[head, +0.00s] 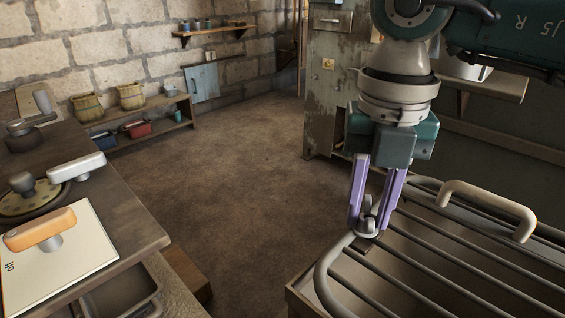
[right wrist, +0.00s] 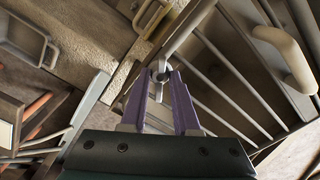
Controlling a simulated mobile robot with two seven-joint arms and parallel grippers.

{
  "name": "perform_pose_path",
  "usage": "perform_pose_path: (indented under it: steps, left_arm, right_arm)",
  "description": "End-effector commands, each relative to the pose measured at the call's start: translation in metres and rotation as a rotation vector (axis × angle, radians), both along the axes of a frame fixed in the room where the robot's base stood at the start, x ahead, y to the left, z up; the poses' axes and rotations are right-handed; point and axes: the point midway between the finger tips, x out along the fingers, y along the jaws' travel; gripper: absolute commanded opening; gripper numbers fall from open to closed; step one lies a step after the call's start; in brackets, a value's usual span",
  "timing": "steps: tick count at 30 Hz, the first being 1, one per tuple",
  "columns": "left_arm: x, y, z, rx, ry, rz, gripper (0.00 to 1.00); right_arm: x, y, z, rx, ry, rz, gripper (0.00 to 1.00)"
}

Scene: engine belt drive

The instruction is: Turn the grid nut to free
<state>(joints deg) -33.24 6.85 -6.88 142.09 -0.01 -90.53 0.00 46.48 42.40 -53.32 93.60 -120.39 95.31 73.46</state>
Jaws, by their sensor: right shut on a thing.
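In the right wrist view the nut (right wrist: 160,72) shows between the purple fingertips (right wrist: 161,80), beside the grid's bars. The fingers partly cover the nut in the head view. My left gripper is in neither view.
A beige handle (head: 487,205) rises from the grid at the right. On the left, a wooden bench (head: 128,220) carries a lever with an orange handle (head: 40,229) on a plate marked "off", and a white handle (head: 76,167). Open floor (head: 235,180) lies between.

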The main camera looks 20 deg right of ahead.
Motion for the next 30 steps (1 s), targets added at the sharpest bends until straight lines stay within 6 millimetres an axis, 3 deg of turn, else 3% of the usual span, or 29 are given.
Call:
perform_pose_path:
  steps: [21,30]
  left_arm:
    - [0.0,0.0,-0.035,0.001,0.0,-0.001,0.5]
    - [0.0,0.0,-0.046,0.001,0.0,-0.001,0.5]
  right_arm:
    - [0.001,0.0,-0.002,0.0,-0.002,0.672,0.0]
    - [0.0,0.0,-0.001,-0.001,-0.002,0.88,0.0]
